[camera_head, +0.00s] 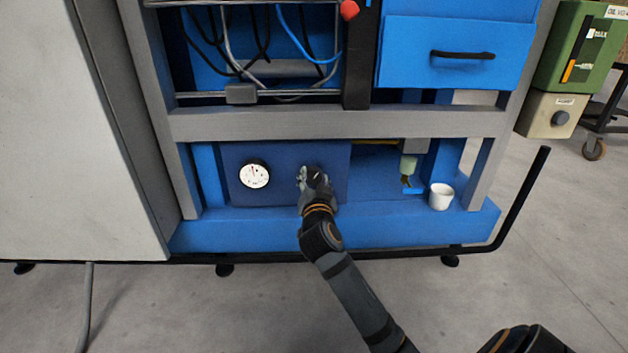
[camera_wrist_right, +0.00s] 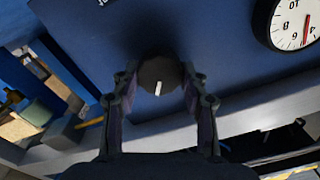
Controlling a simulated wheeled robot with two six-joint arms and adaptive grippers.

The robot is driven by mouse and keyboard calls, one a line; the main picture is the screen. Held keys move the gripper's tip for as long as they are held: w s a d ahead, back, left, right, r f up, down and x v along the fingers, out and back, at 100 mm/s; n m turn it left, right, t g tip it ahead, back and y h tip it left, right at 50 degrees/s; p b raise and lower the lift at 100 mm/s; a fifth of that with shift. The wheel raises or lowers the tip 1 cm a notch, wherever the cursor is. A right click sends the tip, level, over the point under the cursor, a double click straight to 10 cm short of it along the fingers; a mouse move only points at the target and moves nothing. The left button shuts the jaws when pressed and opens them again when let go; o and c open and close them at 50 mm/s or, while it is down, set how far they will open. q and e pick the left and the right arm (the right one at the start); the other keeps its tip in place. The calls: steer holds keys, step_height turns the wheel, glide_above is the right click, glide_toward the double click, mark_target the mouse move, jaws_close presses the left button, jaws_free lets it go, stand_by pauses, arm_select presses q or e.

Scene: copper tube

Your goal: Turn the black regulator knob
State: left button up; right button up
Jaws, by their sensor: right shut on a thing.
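The black regulator knob (camera_wrist_right: 159,75) is round with a white pointer mark, on a dark blue panel (camera_head: 285,194). In the right wrist view my right gripper (camera_wrist_right: 160,82) has one finger on each side of the knob and is shut on it. In the head view my right gripper (camera_head: 311,176) reaches the panel right of the gauge, and it hides the knob. The pointer mark points down and slightly left in the right wrist view. My left gripper is not in view.
A white pressure gauge (camera_head: 254,174) sits left of the knob; it also shows in the right wrist view (camera_wrist_right: 296,24). A white cup (camera_head: 441,196) stands on the blue ledge at right. A grey beam (camera_head: 330,122) runs above the panel, and a black rail runs below.

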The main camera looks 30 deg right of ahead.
steer(key=o, duration=1.1)
steer(key=shift+o, duration=0.2)
